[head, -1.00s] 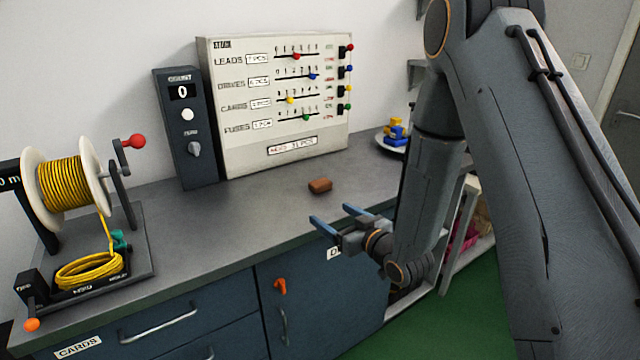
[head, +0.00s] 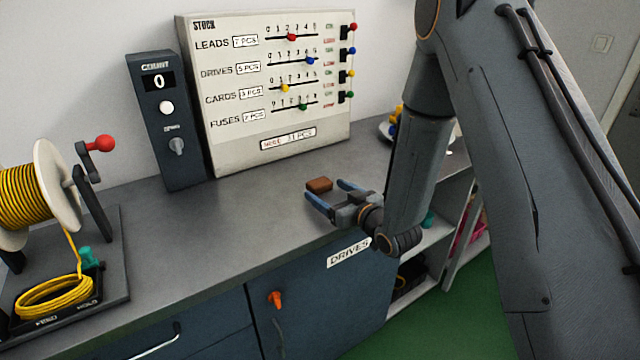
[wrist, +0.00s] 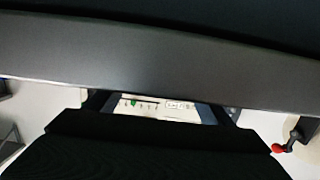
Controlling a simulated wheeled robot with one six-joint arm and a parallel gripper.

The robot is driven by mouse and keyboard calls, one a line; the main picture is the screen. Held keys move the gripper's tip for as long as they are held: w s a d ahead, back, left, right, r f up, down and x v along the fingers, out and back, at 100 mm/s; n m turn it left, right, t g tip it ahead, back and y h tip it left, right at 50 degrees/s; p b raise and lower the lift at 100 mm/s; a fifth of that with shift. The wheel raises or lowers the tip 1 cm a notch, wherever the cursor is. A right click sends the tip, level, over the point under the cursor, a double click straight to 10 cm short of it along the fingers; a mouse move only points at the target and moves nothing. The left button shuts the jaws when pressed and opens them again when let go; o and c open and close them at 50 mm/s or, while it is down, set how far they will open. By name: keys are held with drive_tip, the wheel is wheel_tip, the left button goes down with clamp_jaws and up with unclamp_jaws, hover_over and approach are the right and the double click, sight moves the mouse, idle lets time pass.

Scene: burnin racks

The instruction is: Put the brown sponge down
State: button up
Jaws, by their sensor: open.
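The brown sponge (head: 319,184) is a small block lying flat on the grey counter (head: 250,215), in front of the stock board. In the head view my gripper (head: 323,189) is open, its two blue fingers pointing at the sponge from the counter's front side. The fingertips appear right at the sponge's near edge, one on either side; I cannot tell whether they touch it. The jaws are not closed on it. In the wrist view I cannot make out the sponge.
The stock board (head: 240,140) and a dark counter box (head: 185,150) stand at the back. A yellow cable reel (head: 50,190) with a red-knobbed crank is at left. A plate with coloured pieces (head: 392,128) sits behind my arm. Bare counter lies left of the sponge.

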sight(324, 188)
drive_tip(key=shift+p+x, duration=1.05)
drive_tip(key=shift+x, duration=1.65)
drive_tip(key=shift+d, duration=0.1)
drive_tip(key=c, duration=1.2)
drive_tip(key=shift+r, duration=0.1)
